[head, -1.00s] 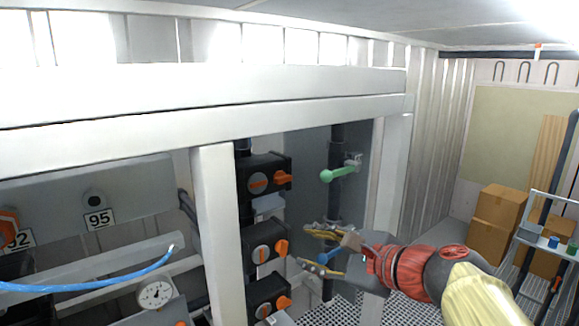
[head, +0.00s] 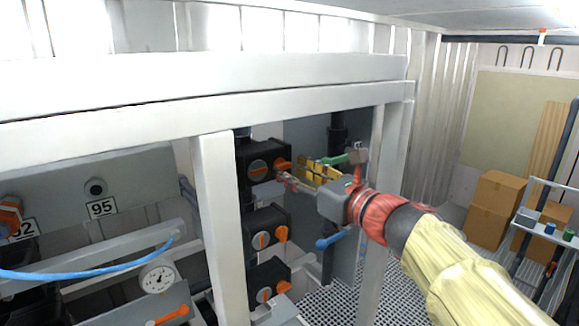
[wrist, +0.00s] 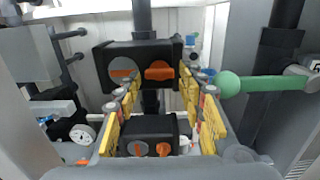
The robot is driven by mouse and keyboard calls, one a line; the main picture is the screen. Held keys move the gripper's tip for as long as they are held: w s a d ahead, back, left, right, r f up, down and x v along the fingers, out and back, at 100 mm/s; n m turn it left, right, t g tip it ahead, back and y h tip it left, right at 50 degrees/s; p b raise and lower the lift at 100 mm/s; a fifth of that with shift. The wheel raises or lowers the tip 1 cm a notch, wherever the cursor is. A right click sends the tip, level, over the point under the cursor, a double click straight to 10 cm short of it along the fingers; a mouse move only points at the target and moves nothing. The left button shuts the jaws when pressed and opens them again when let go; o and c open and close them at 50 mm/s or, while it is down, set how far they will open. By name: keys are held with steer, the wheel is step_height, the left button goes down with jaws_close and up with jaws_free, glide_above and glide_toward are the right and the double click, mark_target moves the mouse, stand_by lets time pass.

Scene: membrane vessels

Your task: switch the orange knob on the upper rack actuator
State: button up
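The upper rack actuator (head: 245,180) is a black box on the rack, right of a white post. Its orange knob (head: 284,164) sticks out on its right side, beside a grey dial with an orange bar. In the wrist view the orange knob (wrist: 160,71) is wide and lies level, just above the gap between my fingertips. My gripper (head: 298,172) is open and empty, with yellow-padded fingers. It points at the upper actuator from the right, close to the knob. In the wrist view its fingers (wrist: 161,84) stand apart, left and right of the knob's line. Contact cannot be told.
Two similar actuators sit below, the middle one (head: 250,222) and the lowest (head: 252,275). A green lever (wrist: 258,84) stands close to the right of my gripper. A blue lever (head: 330,240) is lower. The white post (head: 218,230) and beam (head: 200,145) frame the rack.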

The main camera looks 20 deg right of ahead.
steer(key=shift+x, duration=1)
steer(key=shift+c, duration=1.1)
steer(key=c, duration=0.6)
